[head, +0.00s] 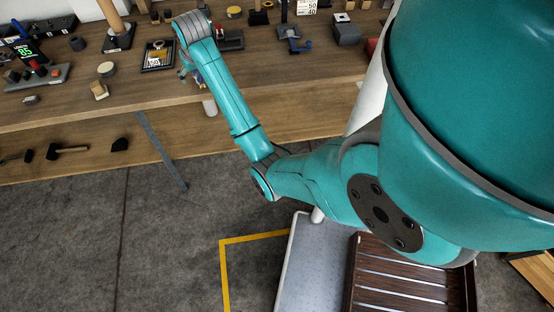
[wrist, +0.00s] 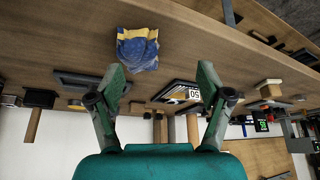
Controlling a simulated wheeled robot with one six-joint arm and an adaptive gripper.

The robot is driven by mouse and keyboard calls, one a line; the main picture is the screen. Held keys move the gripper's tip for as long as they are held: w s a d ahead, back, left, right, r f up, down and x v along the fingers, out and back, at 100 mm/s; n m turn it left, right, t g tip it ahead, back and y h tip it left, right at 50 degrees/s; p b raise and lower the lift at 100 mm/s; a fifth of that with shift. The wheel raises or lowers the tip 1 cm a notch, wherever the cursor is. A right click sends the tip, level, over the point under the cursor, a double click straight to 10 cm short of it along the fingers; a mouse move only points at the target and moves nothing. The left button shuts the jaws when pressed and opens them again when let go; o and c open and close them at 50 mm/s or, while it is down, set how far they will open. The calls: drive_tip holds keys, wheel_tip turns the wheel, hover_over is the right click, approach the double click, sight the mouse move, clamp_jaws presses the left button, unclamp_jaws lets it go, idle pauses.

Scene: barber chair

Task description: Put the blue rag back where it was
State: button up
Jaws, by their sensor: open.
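The blue rag (wrist: 137,48), folded or bunched with a yellow band along one edge, lies on the wooden bench (wrist: 80,45) in the wrist view. My gripper (wrist: 162,67) is open, with nothing between its fingers. In that picture the rag is up and left of the space between the fingertips, near the left finger. In the head view my gripper (head: 186,73) is over the bench near its front edge, mostly hidden by my wrist. I cannot make out the rag clearly there.
A dark tray with a printed card (head: 158,56) lies just left of my gripper. Small blocks (head: 100,90), a blue clamp-like tool (head: 293,40) and a grey box (head: 346,30) stand on the bench. A lower shelf (head: 60,168) holds a hammer (head: 67,149).

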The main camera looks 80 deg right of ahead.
drive_tip(key=s+a+f+n+t, duration=0.2)
drive_tip(key=a+f, duration=1.1)
drive_tip(key=a, duration=0.1)
drive_tip(key=s+a+f+n+t, duration=0.25)
drive_tip(key=s+a+f, duration=0.25)
drive_tip(key=s+a, duration=0.6)
drive_tip(key=s+a+t, duration=0.2)
drive_tip(key=s+a, duration=0.3)
drive_tip(key=a, duration=0.3)
drive_tip(key=s+a+r+n+t+y, duration=0.1)
drive_tip(key=s+a+r, duration=0.3)
drive_tip(key=s+r, duration=0.4)
drive_tip(key=s+a+r+n+t+y, duration=0.2)
drive_tip(key=s+a+r, duration=0.3)
drive_tip(key=s+r, duration=0.3)
drive_tip(key=s+n+t, duration=0.1)
drive_tip(key=s, duration=0.1)
drive_tip(key=shift+s+a+r, duration=0.15)
drive_tip(key=shift+s+r, duration=0.2)
drive_tip(key=shift+t, duration=0.25)
